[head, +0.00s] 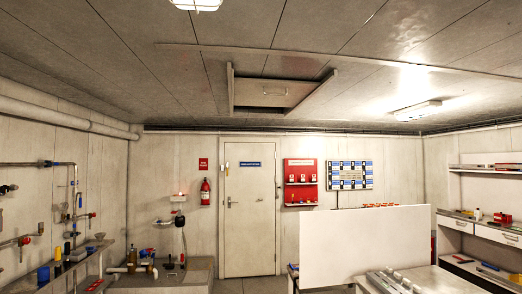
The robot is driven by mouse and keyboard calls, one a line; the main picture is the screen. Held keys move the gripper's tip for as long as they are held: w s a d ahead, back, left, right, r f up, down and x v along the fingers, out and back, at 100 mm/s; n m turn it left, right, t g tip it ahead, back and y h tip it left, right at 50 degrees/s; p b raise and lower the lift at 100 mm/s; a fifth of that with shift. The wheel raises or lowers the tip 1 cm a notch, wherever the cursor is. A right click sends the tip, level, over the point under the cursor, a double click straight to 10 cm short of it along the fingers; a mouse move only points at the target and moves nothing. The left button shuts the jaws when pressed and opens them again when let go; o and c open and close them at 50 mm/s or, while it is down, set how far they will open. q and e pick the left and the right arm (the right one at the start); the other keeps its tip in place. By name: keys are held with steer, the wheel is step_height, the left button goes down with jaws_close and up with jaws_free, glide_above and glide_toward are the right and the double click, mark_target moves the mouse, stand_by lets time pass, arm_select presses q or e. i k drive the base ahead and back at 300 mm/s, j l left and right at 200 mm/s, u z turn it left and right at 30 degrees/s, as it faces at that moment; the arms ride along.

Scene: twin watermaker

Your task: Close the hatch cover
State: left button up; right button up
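The hatch is in the ceiling ahead, a rectangular opening with a raised frame (230,88). A pale grey hatch cover (262,101) with a small bar handle (274,94) shows within the frame. A dark gap lies along the near-wall edge below the cover, so the cover does not look flush with the frame. I cannot tell its exact angle. Neither of my grippers is in the head view.
A white door (250,240) stands in the far wall, with a red fire extinguisher (205,192) beside it. A white upright panel (364,245) stands at the right front. A shelf with valves (75,265) lines the left wall. A ceiling lamp (417,111) hangs right of the hatch.

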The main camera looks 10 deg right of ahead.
mark_target(247, 91)
steer(key=i+j+z, duration=0.15)
steer(key=i+z, duration=0.3)
steer(key=i+j+z, duration=0.45)
steer(key=i, duration=0.15)
steer(key=i+j+z, duration=0.9)
steer(key=j, duration=0.2)
steer(key=k+l, duration=0.05)
